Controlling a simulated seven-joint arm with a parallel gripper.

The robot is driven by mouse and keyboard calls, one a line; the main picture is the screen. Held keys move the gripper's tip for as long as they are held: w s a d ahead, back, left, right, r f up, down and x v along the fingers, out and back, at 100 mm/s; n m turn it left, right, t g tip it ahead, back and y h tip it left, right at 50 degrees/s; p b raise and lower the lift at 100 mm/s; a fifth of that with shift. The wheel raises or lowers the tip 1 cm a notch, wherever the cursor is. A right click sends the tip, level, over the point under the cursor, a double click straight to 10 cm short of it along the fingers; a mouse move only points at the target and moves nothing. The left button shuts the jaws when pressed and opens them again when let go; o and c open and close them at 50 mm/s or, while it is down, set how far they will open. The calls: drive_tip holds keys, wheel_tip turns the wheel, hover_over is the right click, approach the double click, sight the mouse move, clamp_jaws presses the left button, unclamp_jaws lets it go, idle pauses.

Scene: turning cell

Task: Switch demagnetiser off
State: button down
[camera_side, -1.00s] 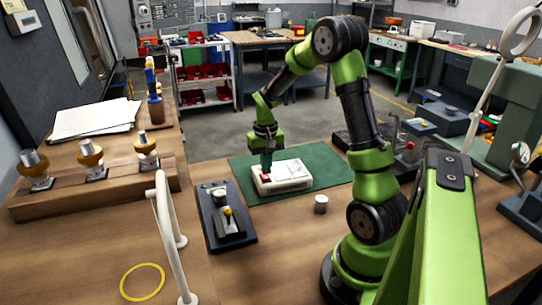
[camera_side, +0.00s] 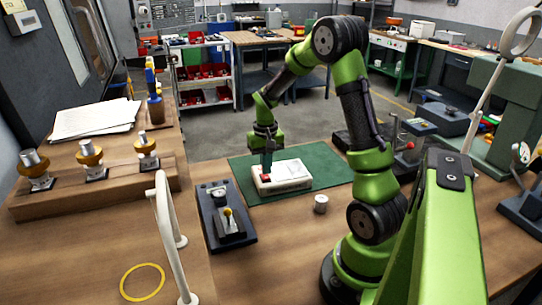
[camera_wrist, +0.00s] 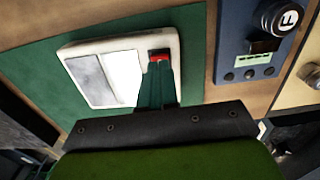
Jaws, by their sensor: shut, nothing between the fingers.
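The demagnetiser is a white box (camera_side: 290,174) lying on a green mat (camera_side: 325,160) in the side view. It also shows in the wrist view (camera_wrist: 76,50), with a grey plate and a white plate on top. A red switch (camera_wrist: 159,54) sits at its one end, partly hidden by my fingers. My gripper (camera_side: 267,172) points down over that end, shut and empty. In the wrist view its fingertips (camera_wrist: 158,66) are at the red switch. I cannot tell whether they press it or which way the switch is tipped.
A dark fixture with a yellow knob (camera_side: 228,215) stands left of the mat. A white curved rail (camera_side: 166,235) and a yellow ring (camera_side: 142,282) are at the front left. The wood between is clear.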

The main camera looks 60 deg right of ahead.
sight(266, 180)
drive_tip(key=shift+f, duration=0.9)
idle(0.5)
drive_tip(key=shift+r, duration=3.5)
drive_tip(key=shift+s+a+f, duration=0.2)
drive_tip(key=shift+a+f, duration=0.15)
drive_tip(key=s+a+r+n+t, duration=0.1)
drive_tip(key=s+a+r+t, duration=0.1)
drive_tip(key=a, duration=0.6)
drive_tip(key=s+a+r+n+t+y, duration=0.1)
drive_tip(key=s+a+r+n+t, duration=0.1)
drive_tip(key=s+a+r, duration=0.2)
drive_tip(key=s+a+r+n+t+y, duration=0.1)
drive_tip(key=a+r, duration=0.5)
drive_tip(key=a, duration=0.6)
drive_tip(key=shift+s+a+r+n+t, duration=0.2)
drive_tip(key=shift+s+r+n+t, duration=0.25)
drive_tip(key=shift+s+t, duration=0.55)
